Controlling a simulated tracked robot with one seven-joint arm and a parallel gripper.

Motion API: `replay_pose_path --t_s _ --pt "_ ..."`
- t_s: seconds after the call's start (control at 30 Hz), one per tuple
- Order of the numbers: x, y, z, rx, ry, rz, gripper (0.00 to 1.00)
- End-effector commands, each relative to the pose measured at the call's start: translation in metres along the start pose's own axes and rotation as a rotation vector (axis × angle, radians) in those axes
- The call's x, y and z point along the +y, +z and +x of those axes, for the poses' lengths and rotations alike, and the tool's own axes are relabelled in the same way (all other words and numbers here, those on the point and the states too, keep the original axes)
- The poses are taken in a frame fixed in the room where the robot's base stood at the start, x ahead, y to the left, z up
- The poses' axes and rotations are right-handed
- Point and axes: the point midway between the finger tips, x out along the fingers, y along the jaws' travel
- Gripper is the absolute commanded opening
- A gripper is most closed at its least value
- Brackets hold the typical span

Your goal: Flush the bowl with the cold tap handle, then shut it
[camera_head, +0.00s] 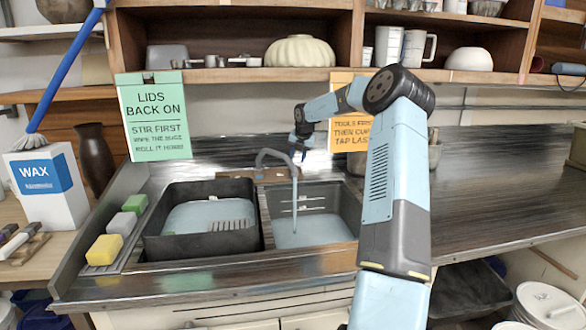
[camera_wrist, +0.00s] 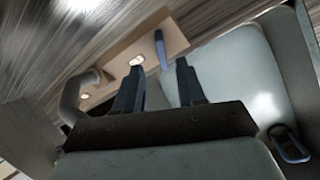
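The cold tap handle, a small blue lever (camera_wrist: 160,48), stands on a wooden block (camera_wrist: 135,48) behind the sink. In the wrist view it lies just beyond and between my fingertips. My gripper (camera_wrist: 160,65) has its two dark fingers apart with nothing between them; I cannot tell whether either touches the lever. In the head view my gripper (camera_head: 303,150) hangs just right of the grey curved tap spout (camera_head: 275,154). A thin pale stream (camera_head: 295,207) shows below the spout, into the right sink bowl (camera_head: 335,200), which has pale water in its bottom.
A black tub (camera_head: 157,248) holding pale water and a rack sits left of the bowl. Yellow, grey and green sponges (camera_head: 104,249) lie beside it. Signs hang from the wooden shelf (camera_head: 230,75) above. The right counter (camera_head: 490,185) is mostly clear.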

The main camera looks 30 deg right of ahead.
Motion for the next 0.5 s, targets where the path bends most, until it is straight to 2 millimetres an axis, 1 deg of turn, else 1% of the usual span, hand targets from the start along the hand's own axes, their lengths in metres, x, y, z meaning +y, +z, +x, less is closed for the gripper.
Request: replay_pose_path --t_s 0.03,0.2,0.4,0.5 --pt "0.001 -0.001 0.01 0.002 0.001 -0.001 0.39" --pt "0.001 -0.001 0.039 0.002 0.001 -0.001 0.39" --pt "0.001 -0.001 0.062 0.002 0.0 -0.002 0.39" --pt "0.001 -0.001 0.068 0.0 0.0 -0.002 0.39"
